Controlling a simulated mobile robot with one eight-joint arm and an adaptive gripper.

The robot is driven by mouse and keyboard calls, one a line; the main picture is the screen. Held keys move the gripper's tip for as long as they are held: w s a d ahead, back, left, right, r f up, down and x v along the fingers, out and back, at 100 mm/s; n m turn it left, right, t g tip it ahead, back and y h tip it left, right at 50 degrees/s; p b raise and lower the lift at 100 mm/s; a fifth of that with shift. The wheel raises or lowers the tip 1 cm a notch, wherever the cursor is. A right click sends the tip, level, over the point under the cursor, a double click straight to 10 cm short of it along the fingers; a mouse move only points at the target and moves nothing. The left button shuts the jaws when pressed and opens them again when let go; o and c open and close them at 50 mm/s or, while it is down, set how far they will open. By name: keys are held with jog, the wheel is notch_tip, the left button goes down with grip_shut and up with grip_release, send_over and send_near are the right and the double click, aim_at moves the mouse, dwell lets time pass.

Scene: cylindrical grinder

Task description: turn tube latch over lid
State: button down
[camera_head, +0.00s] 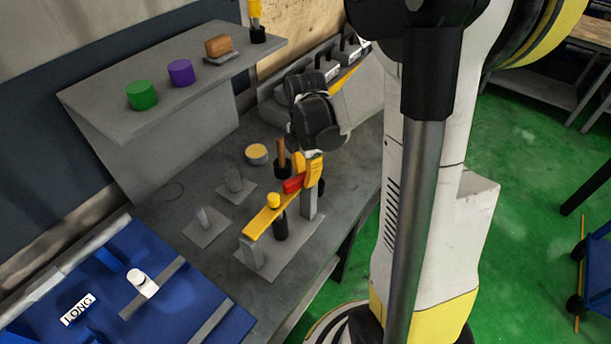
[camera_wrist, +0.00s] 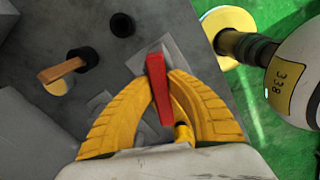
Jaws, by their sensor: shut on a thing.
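The yellow latch bar (camera_head: 262,219) runs slanting across a small stand, with a grey post under its near end. Its red handle (camera_head: 293,184) is at the far end, and it also shows in the wrist view (camera_wrist: 157,88). A dark tube (camera_head: 280,226) with a yellow lid (camera_head: 273,200) stands by the middle of the bar. I cannot tell whether the bar lies over the lid or beside it. My gripper (camera_head: 304,178) has its yellow fingers shut on the red handle. In the wrist view the fingertips (camera_wrist: 160,79) meet around the handle.
A wooden-handled tool in a black holder (camera_head: 283,170) and a yellow-topped round (camera_head: 256,153) stand close behind. Grey stands (camera_head: 234,180) are left of the latch. A shelf (camera_head: 176,92) carries green and purple cylinders. A blue tray (camera_head: 178,300) is at lower left.

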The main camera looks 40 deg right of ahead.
aim_at(304, 177)
dwell(0.3)
jog(key=c, duration=1.3)
grip_release()
notch_tip(304, 177, up, 12)
jog(key=shift+a, duration=0.1)
jog(key=s+a+f+m+t+b, duration=0.1)
jog(key=s+a+m+t+b, duration=0.2)
jog(key=a+m, duration=0.3)
jog(key=s+a+f+m+t+b, duration=0.2)
jog(key=a+m, duration=0.5)
jog(key=m, duration=0.4)
jog(key=s+t+b, duration=0.1)
jog(key=s+t, duration=0.1)
jog(key=s, duration=0.1)
jog(key=shift+s+f, duration=0.25)
jog(key=shift+f, duration=0.05)
